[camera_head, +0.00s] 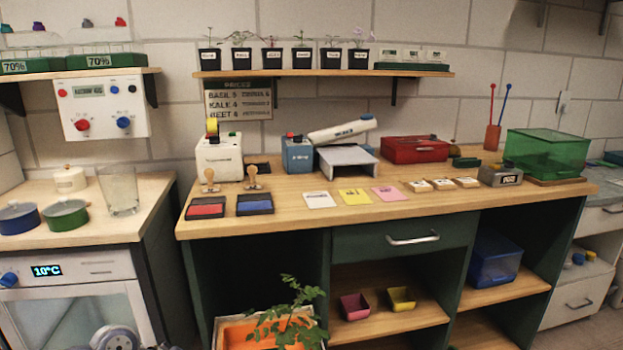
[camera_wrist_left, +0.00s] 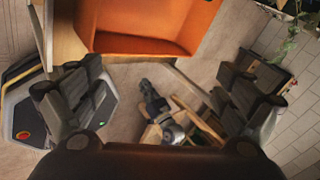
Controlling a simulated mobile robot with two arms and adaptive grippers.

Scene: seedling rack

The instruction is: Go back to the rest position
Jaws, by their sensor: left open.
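My left gripper (camera_wrist_left: 165,98) shows in the left wrist view, its two dark fingers spread wide apart with nothing between them. An orange bin (camera_wrist_left: 150,28) lies beyond the fingertips at the top of that view. In the head view the orange bin (camera_head: 232,332) sits low at the front of the bench, with a green leafy plant (camera_head: 290,318) over it. A grey rounded part at the lower left of the head view looks like part of my arm.
The wooden bench (camera_head: 290,215) holds stamps, cards, a red box (camera_head: 414,149) and a green clear bin (camera_head: 548,153). A shelf (camera_head: 320,73) above carries small pots. Pink (camera_head: 355,307) and yellow (camera_head: 402,299) trays stand on a lower shelf. A cooler (camera_head: 75,290) stands at left.

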